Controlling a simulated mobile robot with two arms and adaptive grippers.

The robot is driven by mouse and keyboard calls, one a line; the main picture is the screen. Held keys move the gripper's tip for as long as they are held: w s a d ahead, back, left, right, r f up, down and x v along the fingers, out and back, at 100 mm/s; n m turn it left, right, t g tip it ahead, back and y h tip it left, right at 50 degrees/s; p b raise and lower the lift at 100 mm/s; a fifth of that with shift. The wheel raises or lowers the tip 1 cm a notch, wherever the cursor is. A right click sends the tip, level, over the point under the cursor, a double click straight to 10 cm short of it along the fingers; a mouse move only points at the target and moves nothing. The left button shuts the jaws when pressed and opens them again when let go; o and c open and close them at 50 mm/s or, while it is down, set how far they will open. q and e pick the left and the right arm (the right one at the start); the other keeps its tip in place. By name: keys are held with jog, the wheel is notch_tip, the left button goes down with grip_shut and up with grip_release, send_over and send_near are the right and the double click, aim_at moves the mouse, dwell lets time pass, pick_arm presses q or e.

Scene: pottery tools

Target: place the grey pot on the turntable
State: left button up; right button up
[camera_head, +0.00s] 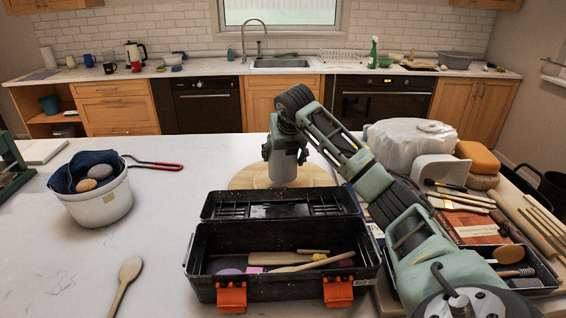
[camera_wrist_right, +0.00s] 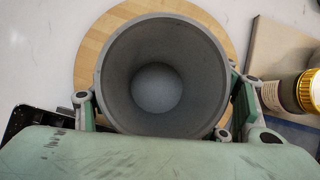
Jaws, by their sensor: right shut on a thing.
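The grey pot (camera_head: 284,170) is upright in my right gripper (camera_head: 284,150), which is shut on it. In the right wrist view I look down into the wide open mouth of the pot (camera_wrist_right: 160,88), with a finger of the gripper (camera_wrist_right: 166,98) on either side. The turntable (camera_head: 243,181), a round pale wooden disc, lies under the pot behind the black toolbox. Its rim also shows around the pot in the wrist view (camera_wrist_right: 88,58). I cannot tell whether the pot's base touches it; the base's contact is hidden. My left gripper is not in view.
An open black toolbox (camera_head: 208,250) with wooden tools stands in front of the turntable. A white bucket (camera_head: 95,210) and a wooden spoon (camera_head: 127,275) are at left. Clay, books and tools crowd the right. The table left of the turntable is mostly clear.

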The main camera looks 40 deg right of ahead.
notch_tip(320, 180, down, 3)
jog(key=shift+f+p, duration=0.1)
jog(key=shift+p, duration=0.45)
jog(key=shift+f, duration=0.25)
jog(key=o, duration=1.7)
jog(key=shift+s, duration=0.1)
jog(key=b+v, duration=0.2)
jog(key=v, duration=1)
